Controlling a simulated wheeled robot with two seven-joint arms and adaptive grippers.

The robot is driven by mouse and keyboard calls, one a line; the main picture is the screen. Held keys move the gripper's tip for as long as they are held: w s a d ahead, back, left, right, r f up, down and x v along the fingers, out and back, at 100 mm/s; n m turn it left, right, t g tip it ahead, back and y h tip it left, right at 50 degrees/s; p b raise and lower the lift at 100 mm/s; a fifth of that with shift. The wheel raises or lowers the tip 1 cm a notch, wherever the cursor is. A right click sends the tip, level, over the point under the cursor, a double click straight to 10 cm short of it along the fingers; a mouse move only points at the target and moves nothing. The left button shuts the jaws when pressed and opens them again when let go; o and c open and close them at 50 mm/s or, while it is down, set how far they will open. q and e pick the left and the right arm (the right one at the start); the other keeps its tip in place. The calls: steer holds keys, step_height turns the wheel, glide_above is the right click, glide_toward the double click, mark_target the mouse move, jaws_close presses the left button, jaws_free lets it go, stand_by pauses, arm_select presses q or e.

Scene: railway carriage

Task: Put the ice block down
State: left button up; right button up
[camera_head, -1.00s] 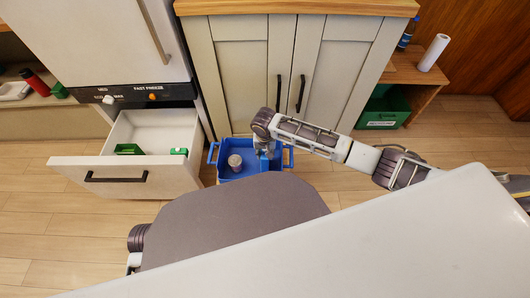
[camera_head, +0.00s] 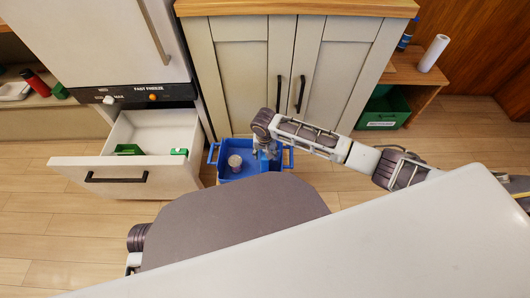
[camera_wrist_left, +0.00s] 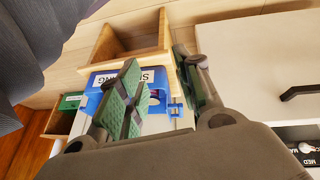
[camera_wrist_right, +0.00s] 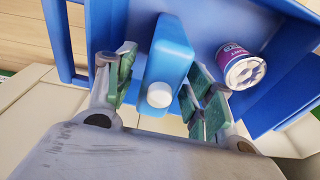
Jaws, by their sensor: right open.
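The ice block (camera_wrist_right: 169,58) is a light blue slab with a round white cap in the right wrist view. It stands inside the blue crate (camera_wrist_right: 103,25), between the green pads of my right gripper (camera_wrist_right: 160,75). The pads are spread, with a gap visible on both sides of the block. In the head view my right gripper (camera_head: 268,152) is over the right part of the crate (camera_head: 213,152) and hides most of the block. My left gripper (camera_wrist_left: 158,72) has its fingers apart and nothing between them. It is not seen in the head view.
A tub (camera_wrist_right: 240,68) with a purple label is in the crate, to the block's right in the right wrist view. The open freezer drawer (camera_head: 125,172) at left holds green items. Cabinet doors (camera_head: 245,75) are behind the crate. A green box (camera_head: 383,113) sits at right.

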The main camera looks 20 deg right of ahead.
steer(key=shift+r, duration=0.5)
steer(key=r+p, duration=0.1)
steer(key=r, duration=0.1)
steer(key=r+p, duration=0.1)
steer(key=r, duration=0.1)
steer(key=r+p, duration=0.1)
steer(key=shift+s+a+r, duration=0.15)
steer(key=shift+s+r, duration=0.2)
steer(key=shift+r, duration=0.05)
steer(key=r, duration=0.1)
steer(key=r+p, duration=0.1)
steer(key=r, duration=0.2)
steer(key=shift+s+a, duration=0.1)
steer(key=shift+s, duration=0.15)
arm_select(q)
steer(key=shift+g+y, duration=0.7)
steer(key=shift+g, duration=0.1)
steer(key=shift+s+a+r+p, duration=0.15)
steer(key=shift+a+r, duration=0.25)
steer(key=shift+r, duration=0.25)
steer(key=shift+s+a+r+p, duration=0.1)
steer(key=shift+s+a+r, duration=0.2)
steer(key=shift+r, duration=0.4)
steer(key=shift+s+a+r+p, duration=0.1)
steer(key=shift+a+r, duration=0.35)
steer(key=shift+r, duration=0.2)
arm_select(e)
steer(key=shift+r, duration=0.65)
